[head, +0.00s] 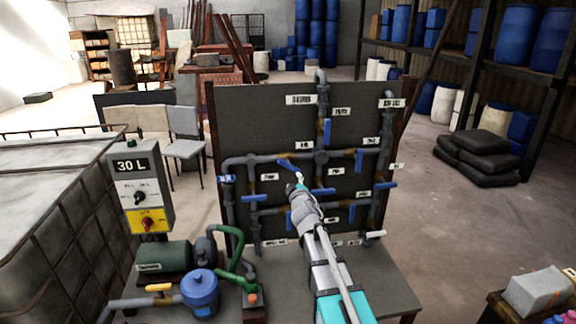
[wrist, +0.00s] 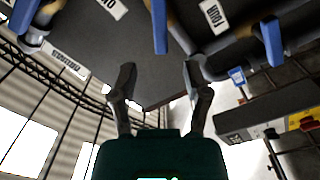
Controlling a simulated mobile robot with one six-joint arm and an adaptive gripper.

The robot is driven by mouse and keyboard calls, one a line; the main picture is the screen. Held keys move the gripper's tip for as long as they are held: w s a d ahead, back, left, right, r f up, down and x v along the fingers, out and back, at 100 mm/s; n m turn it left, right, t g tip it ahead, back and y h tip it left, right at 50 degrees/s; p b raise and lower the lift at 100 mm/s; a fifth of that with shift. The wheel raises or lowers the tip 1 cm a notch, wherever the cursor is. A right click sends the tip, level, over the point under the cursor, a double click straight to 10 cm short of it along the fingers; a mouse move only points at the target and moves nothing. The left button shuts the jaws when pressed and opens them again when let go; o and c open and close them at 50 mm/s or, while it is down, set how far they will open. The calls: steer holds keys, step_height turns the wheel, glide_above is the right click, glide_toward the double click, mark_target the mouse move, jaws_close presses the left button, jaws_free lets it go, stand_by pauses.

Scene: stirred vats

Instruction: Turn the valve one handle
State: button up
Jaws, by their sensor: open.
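A dark upright panel (head: 262,115) carries grey pipes with several blue valve handles and white labels. The labels are too small to read in the head view, so I cannot tell which handle is valve one. My gripper (head: 297,179) is in front of the panel's middle, close to a slanted blue handle (head: 287,165); contact cannot be told. In the wrist view my gripper (wrist: 159,67) is open, with nothing between its fingers. Ahead of it is a blue handle (wrist: 160,27), apart from the fingers. A label reading "FOUR" (wrist: 214,15) is right of that handle; another label (wrist: 108,5) is cut off.
A control box (head: 138,185) showing "30 L" stands left of the panel, beside a large caged tank (head: 55,215). A green pump (head: 165,257) and a blue lidded vessel (head: 200,290) sit low in front. Black sacks (head: 480,158) lie right; floor between is clear.

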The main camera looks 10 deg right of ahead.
mark_target(289, 167)
steer(key=w, duration=1.3)
steer(key=shift+w, duration=0.3)
jaws_close()
